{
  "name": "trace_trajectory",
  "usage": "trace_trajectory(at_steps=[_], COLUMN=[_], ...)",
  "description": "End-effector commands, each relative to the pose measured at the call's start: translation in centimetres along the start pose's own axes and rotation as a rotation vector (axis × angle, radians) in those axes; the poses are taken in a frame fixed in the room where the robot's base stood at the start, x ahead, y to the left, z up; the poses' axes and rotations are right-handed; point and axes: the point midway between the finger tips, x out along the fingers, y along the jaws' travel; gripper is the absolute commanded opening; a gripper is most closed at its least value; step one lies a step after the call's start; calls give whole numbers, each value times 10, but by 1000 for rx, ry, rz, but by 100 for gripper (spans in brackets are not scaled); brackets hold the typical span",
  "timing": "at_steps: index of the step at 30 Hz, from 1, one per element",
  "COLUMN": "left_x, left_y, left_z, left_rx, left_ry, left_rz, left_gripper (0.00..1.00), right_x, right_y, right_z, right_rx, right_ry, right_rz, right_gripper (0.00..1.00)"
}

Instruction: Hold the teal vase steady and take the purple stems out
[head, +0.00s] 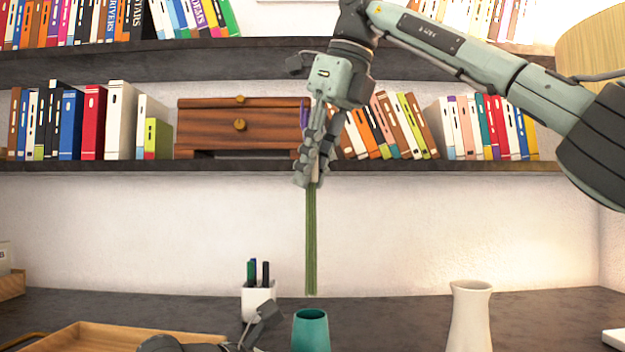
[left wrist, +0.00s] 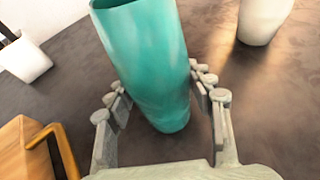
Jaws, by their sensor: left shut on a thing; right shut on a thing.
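The teal vase (head: 311,332) stands upright on the dark desk at the bottom of the head view, its lower part out of frame. It fills the middle of the left wrist view (left wrist: 150,55), with a finger of my left gripper (left wrist: 158,92) on each side; the gripper is shut on it. My right gripper (head: 313,178) points down above the vase, shut on a bundle of stems (head: 311,240). The stems hang straight down and look green; their lower ends are just above the vase mouth.
A white vase (head: 470,318) stands to the right and a white pen cup (head: 257,300) to the left. A wooden tray (head: 130,333) lies at front left. A shelf (head: 480,166) with books and a wooden drawer box (head: 240,125) is behind my right gripper.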

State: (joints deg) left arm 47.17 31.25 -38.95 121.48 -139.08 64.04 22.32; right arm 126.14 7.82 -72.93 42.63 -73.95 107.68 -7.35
Motion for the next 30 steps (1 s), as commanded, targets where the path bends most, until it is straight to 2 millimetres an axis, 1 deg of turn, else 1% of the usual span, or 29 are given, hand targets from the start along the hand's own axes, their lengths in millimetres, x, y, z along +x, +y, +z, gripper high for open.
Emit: trace_trajectory(at_steps=[4,5,10,19,22,26,30], left_x=[0,0,0,0,-6,-25,-56], left_y=[0,0,0,0,0,1,1], left_z=[0,0,0,0,0,0,0], left_rx=[0,0,0,0,0,1,2], left_ry=[0,0,0,0,-1,0,-1], left_rz=[0,0,0,0,0,1,3], left_gripper=[16,55,76,77,77,77,77], right_x=[0,0,0,0,0,0,0], right_y=[0,0,0,0,0,0,0], right_z=[0,0,0,0,0,0,0], right_rx=[0,0,1,1,1,1,1], right_ry=[0,0,0,0,0,0,0], right_rz=[0,0,0,0,0,0,0], right_gripper=[0,0,0,0,0,0,0])
